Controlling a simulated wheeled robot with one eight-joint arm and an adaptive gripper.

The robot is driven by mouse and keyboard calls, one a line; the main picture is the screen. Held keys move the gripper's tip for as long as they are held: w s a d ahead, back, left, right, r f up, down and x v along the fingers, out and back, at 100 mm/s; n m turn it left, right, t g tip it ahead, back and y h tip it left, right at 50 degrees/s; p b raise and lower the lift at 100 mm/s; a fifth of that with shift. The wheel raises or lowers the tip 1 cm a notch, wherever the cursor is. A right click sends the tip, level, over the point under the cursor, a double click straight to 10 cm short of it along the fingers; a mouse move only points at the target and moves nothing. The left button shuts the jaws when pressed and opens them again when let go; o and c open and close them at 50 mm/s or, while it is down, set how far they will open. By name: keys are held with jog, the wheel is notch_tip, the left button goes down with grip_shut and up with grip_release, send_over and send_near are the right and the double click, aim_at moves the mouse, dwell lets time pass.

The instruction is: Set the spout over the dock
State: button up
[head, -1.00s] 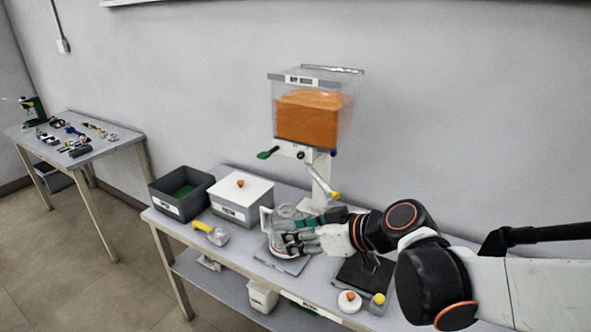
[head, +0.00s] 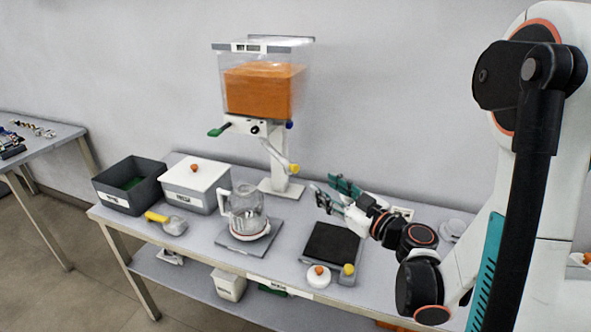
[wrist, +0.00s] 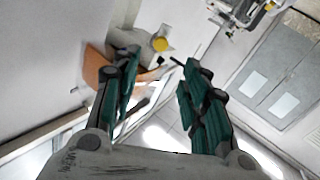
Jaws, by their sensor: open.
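The spout (head: 279,155) is a white tube with a yellow tip, slanting down from the dispenser on its white stand. Its tip ends near the stand's foot, behind and right of the glass jug (head: 245,208). The jug stands upright on a flat grey plate (head: 262,240); a black pad (head: 333,243) lies to the right. I cannot tell for sure which of these is the dock. My gripper (head: 326,189) is open and empty, right of the spout and above the table, fingers pointing left. In the wrist view, its open fingers (wrist: 160,95) show a yellow-ended part (wrist: 160,44) beyond them.
The dispenser's clear hopper (head: 263,88) holds orange contents. A dark open bin (head: 118,198), a white lidded box (head: 197,183) and a yellow-handled scoop (head: 172,222) stand left. A round white lid (head: 318,276) and a yellow knob (head: 348,270) are near the front edge.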

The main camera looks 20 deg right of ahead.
aim_at(297, 169)
jog(key=p+x, duration=0.2)
jog(key=x, duration=1.1)
jog(key=shift+w+a, duration=0.1)
jog(key=shift+w, duration=0.1)
grip_shut()
